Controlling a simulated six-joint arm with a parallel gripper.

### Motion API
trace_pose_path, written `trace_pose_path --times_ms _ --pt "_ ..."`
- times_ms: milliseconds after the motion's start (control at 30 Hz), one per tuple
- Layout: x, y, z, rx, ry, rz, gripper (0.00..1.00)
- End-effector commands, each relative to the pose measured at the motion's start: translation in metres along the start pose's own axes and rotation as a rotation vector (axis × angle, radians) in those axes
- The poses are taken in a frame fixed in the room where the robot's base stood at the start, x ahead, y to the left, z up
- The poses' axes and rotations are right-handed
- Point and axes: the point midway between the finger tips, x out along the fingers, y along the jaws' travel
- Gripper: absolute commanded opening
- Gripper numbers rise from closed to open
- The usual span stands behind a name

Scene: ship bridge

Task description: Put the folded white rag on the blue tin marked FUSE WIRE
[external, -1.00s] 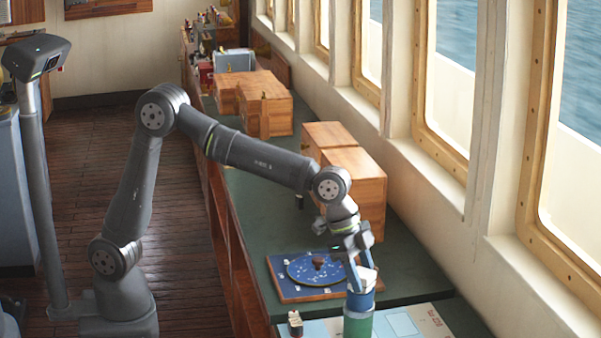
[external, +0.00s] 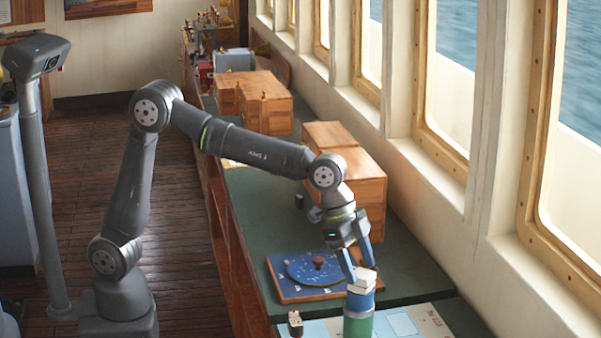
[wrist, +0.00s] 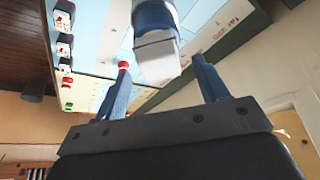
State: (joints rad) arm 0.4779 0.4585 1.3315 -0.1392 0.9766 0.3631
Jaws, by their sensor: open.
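The folded white rag (external: 362,281) lies on top of the blue tin (external: 360,301), which stands on a green cylinder (external: 358,326) at the front of the bench. No lettering on the tin is readable. My gripper (external: 361,272) is open just above the rag, with its blue fingers spread to either side. In the wrist view the rag (wrist: 157,60) sits between the open fingers (wrist: 160,64), apart from both, with the blue tin (wrist: 153,15) behind it.
A blue disc with a brown knob on a wooden board (external: 285,292) lies left of the tin. A pale chart (external: 405,322) lies around the stack's foot. A small red-topped block (external: 295,323) stands at the front left. Wooden boxes (external: 355,179) stand behind, by the windows.

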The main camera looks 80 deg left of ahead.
Motion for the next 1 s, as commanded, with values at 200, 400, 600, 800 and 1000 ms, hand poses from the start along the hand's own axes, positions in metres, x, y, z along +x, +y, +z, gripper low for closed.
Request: trace_pose_path --times_ms 200,400,600,800,1000 --pt "-0.051 -0.001 -0.001 -0.001 0.004 -0.002 0.67" --pt "-0.082 -0.001 0.0 -0.001 0.002 -0.001 0.67" --pt "-0.093 0.0 0.0 -0.001 -0.001 0.0 0.67" --pt "-0.093 0.0 0.0 -0.001 -0.001 0.0 0.67" --pt "-0.088 0.0 0.001 -0.001 -0.003 0.0 0.67"
